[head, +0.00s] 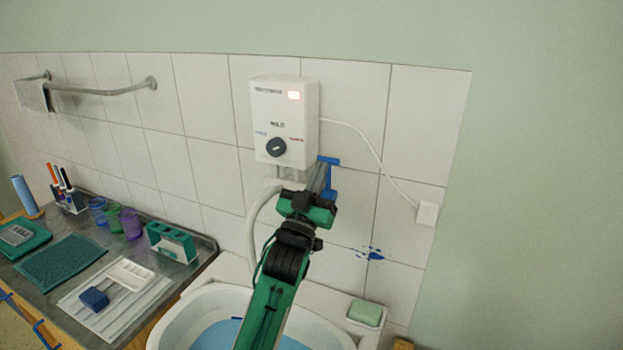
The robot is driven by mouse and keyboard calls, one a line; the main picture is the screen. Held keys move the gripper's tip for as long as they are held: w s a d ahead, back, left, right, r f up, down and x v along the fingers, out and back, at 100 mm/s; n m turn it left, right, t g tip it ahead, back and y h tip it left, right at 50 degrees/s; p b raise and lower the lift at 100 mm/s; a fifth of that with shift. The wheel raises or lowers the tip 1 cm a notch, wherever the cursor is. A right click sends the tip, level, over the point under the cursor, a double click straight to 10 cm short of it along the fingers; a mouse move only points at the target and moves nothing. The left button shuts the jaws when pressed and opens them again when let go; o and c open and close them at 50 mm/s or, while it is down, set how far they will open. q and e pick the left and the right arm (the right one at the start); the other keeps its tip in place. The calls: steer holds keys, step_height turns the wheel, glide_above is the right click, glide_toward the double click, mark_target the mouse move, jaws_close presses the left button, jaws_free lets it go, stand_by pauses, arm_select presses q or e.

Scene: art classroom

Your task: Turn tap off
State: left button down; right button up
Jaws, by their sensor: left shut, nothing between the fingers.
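A blue tap-like fitting (330,161) shows on the tiled wall just below and right of the white heater box (285,120). My left gripper (319,174) is shut and empty, its fingers pointing up at the fitting and overlapping its left side. I cannot tell whether they touch it. The gripper and arm hide part of the fitting, and any spout or flow of water. The white basin (181,318) below holds blue-tinted water (220,335). My right gripper is not in view.
A soap bar (364,312) sits at the basin's right. A counter with a green rack (171,245) and cups stands left. The right wall is clear.

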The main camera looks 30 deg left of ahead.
arm_select(q)
steer(key=shift+w+f, duration=0.1)
steer(key=shift+w, duration=0.4)
steer(key=shift+w+a+r+g+p, duration=0.2)
steer(key=shift+w+g+p, duration=0.25)
steer(key=shift+p, duration=0.4)
